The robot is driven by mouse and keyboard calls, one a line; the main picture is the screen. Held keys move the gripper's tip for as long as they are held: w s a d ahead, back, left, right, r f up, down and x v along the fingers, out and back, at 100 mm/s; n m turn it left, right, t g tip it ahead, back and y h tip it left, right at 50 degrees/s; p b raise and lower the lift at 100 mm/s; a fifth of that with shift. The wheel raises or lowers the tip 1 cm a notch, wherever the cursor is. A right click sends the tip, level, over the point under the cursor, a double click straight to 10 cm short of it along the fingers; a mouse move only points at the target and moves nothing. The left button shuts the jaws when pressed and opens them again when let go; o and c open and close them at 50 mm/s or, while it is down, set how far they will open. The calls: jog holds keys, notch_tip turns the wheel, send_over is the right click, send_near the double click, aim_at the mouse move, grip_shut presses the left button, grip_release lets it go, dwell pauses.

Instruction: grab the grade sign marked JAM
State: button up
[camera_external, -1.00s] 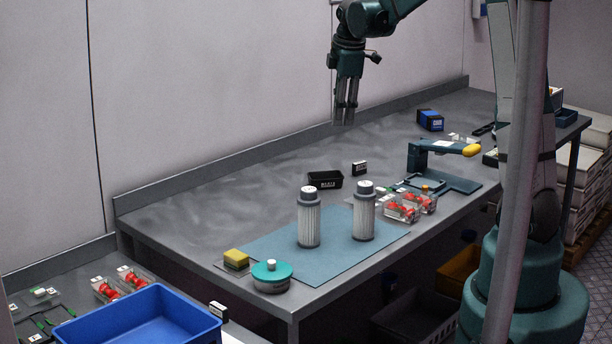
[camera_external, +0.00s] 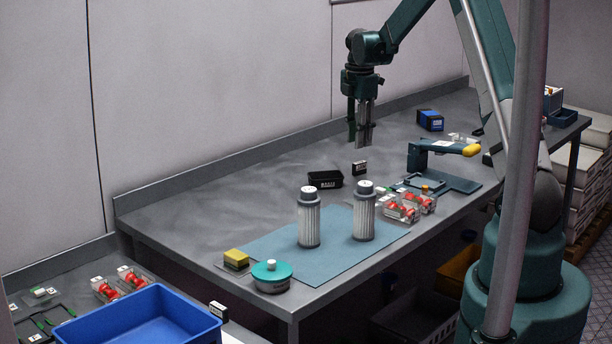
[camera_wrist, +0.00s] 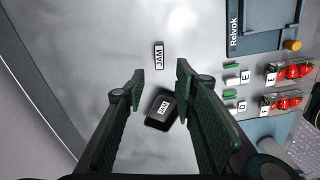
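The JAM sign (camera_external: 359,168) is a small dark block with a white face, standing on the grey bench beside a black tray. In the wrist view the sign (camera_wrist: 159,55) reads JAM and lies just beyond the fingertips, roughly between their lines. My gripper (camera_external: 362,142) hangs pointing down above the sign, clear of it.
The small black tray (camera_external: 325,179) with a white label sits left of the sign; the wrist view shows it between the fingers. Two ribbed cylinders (camera_external: 309,222) stand on the blue mat (camera_external: 280,243). A blue stand (camera_external: 421,157) and berry packs (camera_external: 401,213) are to the right.

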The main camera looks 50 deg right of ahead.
aim_at(361, 162)
jog(key=shift+w+d+f+n, duration=0.1)
jog(key=shift+d+f+n, duration=0.2)
jog(key=shift+d+f, duration=0.65)
jog(key=shift+f, duration=0.1)
jog(key=shift+f, duration=1.2)
jog(key=shift+f, duration=0.1)
jog(key=shift+f, duration=2.5)
jog(key=c, duration=0.9)
